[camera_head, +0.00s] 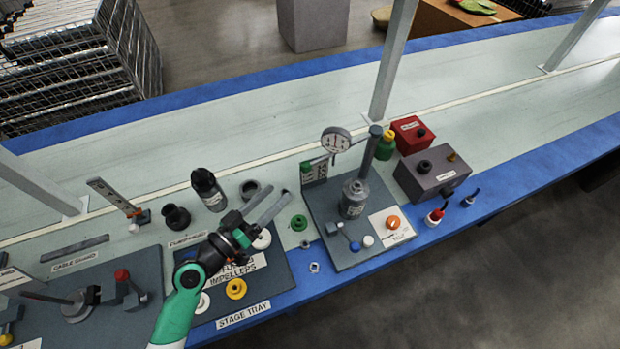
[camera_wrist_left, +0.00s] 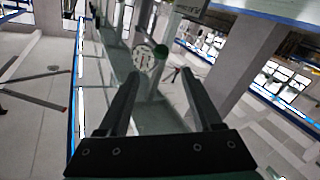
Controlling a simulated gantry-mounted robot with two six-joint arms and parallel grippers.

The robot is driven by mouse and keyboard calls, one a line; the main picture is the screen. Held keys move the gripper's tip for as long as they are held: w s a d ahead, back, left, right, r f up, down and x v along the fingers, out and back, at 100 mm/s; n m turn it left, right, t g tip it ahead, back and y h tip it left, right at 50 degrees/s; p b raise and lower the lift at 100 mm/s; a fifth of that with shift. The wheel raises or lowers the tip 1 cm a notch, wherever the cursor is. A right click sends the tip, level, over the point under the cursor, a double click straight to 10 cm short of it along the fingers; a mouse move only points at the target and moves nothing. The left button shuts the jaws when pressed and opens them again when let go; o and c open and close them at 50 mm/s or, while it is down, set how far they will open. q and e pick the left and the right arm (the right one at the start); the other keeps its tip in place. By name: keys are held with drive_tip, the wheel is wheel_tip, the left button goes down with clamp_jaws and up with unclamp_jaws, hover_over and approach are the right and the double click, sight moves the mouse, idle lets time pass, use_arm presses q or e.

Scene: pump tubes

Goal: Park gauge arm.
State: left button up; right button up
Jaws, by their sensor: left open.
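The dial gauge (camera_head: 335,140), with a round white face, stands at the far-left side of the grey pump fixture plate (camera_head: 348,257). Its arm reaches toward the upright grey post (camera_head: 371,152), above a metal cylinder (camera_head: 354,198); whether they touch is unclear. My left gripper (camera_head: 281,195) is open and empty above the stage tray area, to the left of the fixture and apart from the gauge. In the left wrist view a round white dial (camera_wrist_left: 146,59) shows beyond and between the open fingers (camera_wrist_left: 160,73). My right gripper is not in view.
The stage tray (camera_head: 275,283) with impeller rings lies under my left arm. A grey box (camera_head: 432,174), a red box (camera_head: 411,135) and a green bottle (camera_head: 386,146) stand right of the fixture. Black cups and a dark bottle (camera_head: 208,189) stand behind the tray. The table behind is clear.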

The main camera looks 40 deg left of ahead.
sight(306, 167)
use_arm(q)
drive_tip(key=w, duration=0.8)
drive_tip(key=w+a, duration=0.1)
drive_tip(key=w, duration=0.3)
drive_tip(key=shift+w+f, duration=0.1)
drive_tip(key=shift+f, duration=0.05)
clamp_jaws()
drive_tip(key=shift+f, duration=0.1)
idle(1.0)
